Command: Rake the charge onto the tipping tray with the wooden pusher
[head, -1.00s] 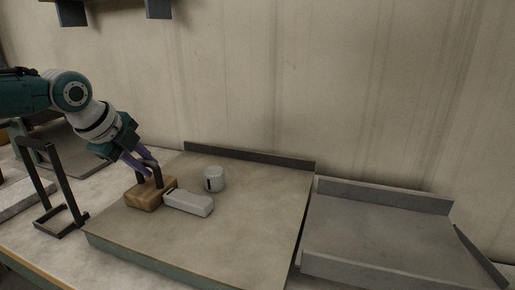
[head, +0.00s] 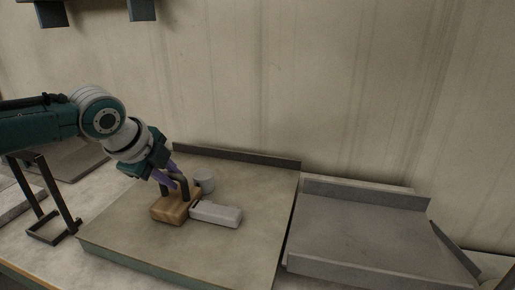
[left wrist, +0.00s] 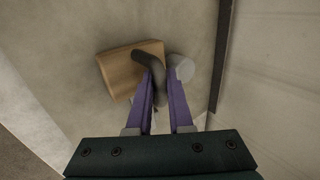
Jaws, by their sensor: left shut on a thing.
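The wooden pusher (head: 171,208), a brown block with a dark bent handle, stands on a raised board (head: 255,190). My left gripper (head: 172,181) has its purple fingers shut on the handle; the block and handle also show in the left wrist view (left wrist: 122,68). A pale grey bar (head: 217,214) lies against or very close to the block's right side. A light grey cylinder (head: 205,180) stands just behind the handle, partly hidden by it; it also shows in the left wrist view (left wrist: 183,68). The grey tipping tray (head: 360,235) is to the right and looks empty. My right gripper is out of view.
A dark low wall (head: 240,157) runs along the board's back edge. A narrow gap separates board and tray. A dark metal stand (head: 50,205) is at the left. The board's right half is clear.

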